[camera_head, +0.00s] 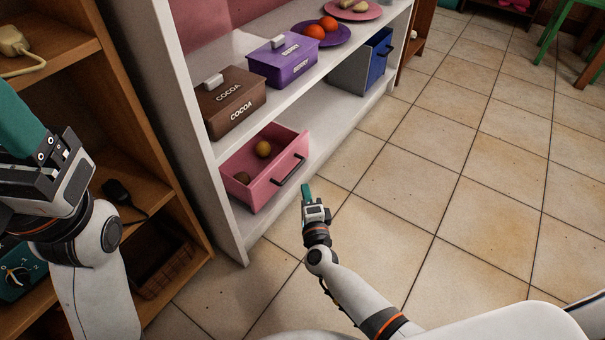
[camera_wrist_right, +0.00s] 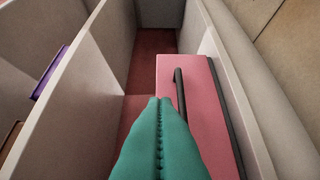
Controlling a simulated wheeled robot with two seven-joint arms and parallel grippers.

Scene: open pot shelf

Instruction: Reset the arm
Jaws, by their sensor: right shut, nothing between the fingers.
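My right gripper (camera_head: 306,188) is in front of the shelf unit, over the tiled floor and just right of the pink drawer. Its teal fingers (camera_wrist_right: 160,101) are pressed together and empty in the right wrist view. The pink drawer (camera_head: 257,196) sits in the lower level, with a dark handle and two round items inside. Its pink front (camera_wrist_right: 205,105) and dark handle (camera_wrist_right: 181,100) show near the fingertips in the right wrist view. My left gripper (camera_head: 22,115) is at the left edge before the wooden shelf; its fingertips are cut off, so its opening is hidden.
The white shelf (camera_head: 222,208) holds a brown cocoa box (camera_head: 235,105), a purple box (camera_head: 283,66), a purple plate (camera_head: 336,34) with orange fruit, and a blue-fronted drawer (camera_head: 378,57). A wooden shelf (camera_head: 165,180) stands left. The tiled floor (camera_head: 440,190) at right is clear.

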